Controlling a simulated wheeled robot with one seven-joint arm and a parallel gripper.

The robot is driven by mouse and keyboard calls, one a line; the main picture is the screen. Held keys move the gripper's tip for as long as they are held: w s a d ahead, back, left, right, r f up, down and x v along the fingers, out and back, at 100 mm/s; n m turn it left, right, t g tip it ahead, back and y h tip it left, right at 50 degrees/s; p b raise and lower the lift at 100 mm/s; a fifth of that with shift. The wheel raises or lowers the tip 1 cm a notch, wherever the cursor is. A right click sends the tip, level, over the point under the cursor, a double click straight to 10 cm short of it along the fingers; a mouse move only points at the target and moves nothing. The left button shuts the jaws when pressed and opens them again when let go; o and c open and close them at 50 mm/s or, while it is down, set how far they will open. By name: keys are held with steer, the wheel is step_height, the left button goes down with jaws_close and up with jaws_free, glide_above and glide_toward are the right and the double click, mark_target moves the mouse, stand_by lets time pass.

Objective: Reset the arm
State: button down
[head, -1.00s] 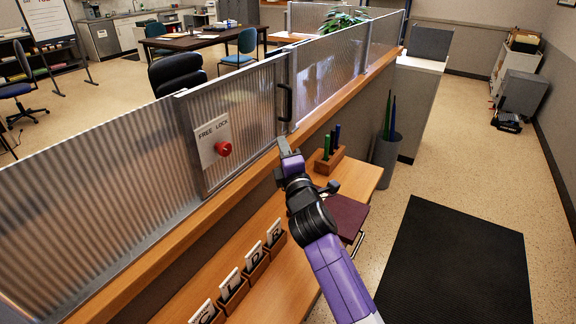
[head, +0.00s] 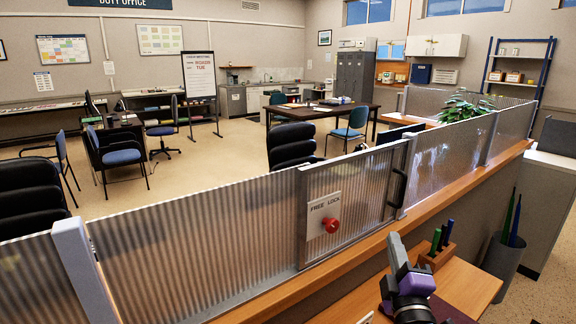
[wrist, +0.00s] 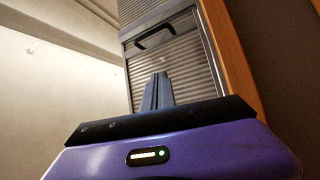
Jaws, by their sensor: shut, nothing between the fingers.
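My gripper (head: 396,250) shows at the lower right of the head view, raised above the wooden counter, on my purple and black arm. Its fingers (wrist: 157,92) are together and empty in the wrist view, pointing toward the corrugated panel with the black handle (wrist: 155,39). In the head view that panel (head: 352,190) carries a FREE LOCK plate with a red knob (head: 331,224) and a dark handle (head: 397,187). My gripper is to the right of the red knob and apart from it. Most of my arm is out of the head view.
A corrugated partition (head: 190,245) runs along the wooden ledge (head: 300,289). A dark bin with rods (head: 503,255) stands further right. Tables and chairs fill the room behind.

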steer(key=s+a+f+m+g+y, duration=0.1)
steer(key=s+f+m, duration=0.3)
steer(key=s, duration=1.2)
steer(key=s+a+f+m+g, duration=0.1)
steer(key=s+f+m+g, duration=0.2)
steer(key=s, duration=1.3)
steer(key=s+a+f+m+g+y, duration=0.1)
steer(key=s+f+m, duration=0.6)
steer(key=s, duration=1)
steer(key=shift+a+f+g+y, duration=0.15)
steer(key=shift+a+g+y, duration=0.15)
steer(key=shift+a+g, duration=0.1)
